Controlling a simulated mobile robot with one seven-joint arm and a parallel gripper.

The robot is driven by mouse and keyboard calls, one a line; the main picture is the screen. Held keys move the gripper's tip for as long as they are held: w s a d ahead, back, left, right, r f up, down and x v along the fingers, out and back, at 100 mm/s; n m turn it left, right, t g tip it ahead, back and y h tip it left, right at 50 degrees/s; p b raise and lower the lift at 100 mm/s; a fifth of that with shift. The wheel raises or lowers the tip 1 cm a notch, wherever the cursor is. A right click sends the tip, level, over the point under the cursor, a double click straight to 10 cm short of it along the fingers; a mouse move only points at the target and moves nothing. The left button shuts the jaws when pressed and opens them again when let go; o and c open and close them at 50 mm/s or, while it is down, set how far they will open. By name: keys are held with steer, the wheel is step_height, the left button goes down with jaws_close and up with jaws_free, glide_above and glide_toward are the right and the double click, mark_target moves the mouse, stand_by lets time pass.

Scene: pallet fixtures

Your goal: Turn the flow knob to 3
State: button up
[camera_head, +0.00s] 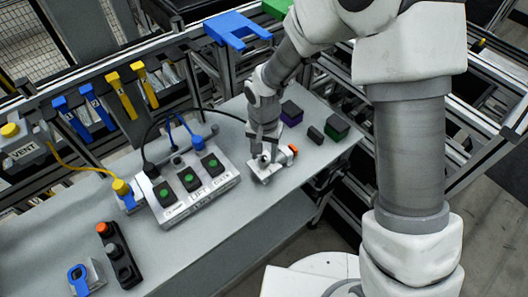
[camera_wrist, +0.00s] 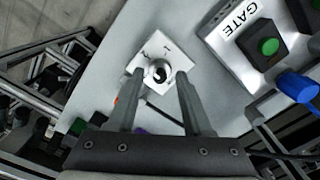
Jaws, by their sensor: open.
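The flow knob (camera_wrist: 159,72) is a small round knob, light with a dark mark on its top, on a white square plate with small dark markings. In the wrist view it lies between the tips of my gripper (camera_wrist: 159,78), whose fingers are apart. The head view shows my gripper (camera_head: 263,153) pointing down over the knob's white box (camera_head: 266,172) on the grey bench. The gripper largely hides the knob there. I cannot tell whether the fingers touch it. The numbers on the plate are too small to read.
A white panel with green buttons (camera_head: 192,190) stands left of the knob box, with black and blue cables behind it. Dark blocks (camera_head: 291,112) lie to the right. A box with an orange button (camera_head: 116,250) is at the front left.

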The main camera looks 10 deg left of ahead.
jaws_close()
steer(key=shift+n, duration=0.5)
steer(key=shift+n+b, duration=0.6)
steer(key=shift+n, duration=0.4)
steer(key=n, duration=0.3)
steer(key=shift+n+b, duration=0.3)
steer(key=shift+b, duration=0.1)
steer(key=n, duration=0.3)
steer(key=shift+n, duration=0.3)
steer(key=shift+r+n, duration=0.1)
steer(key=shift+n, duration=1.8)
jaws_free()
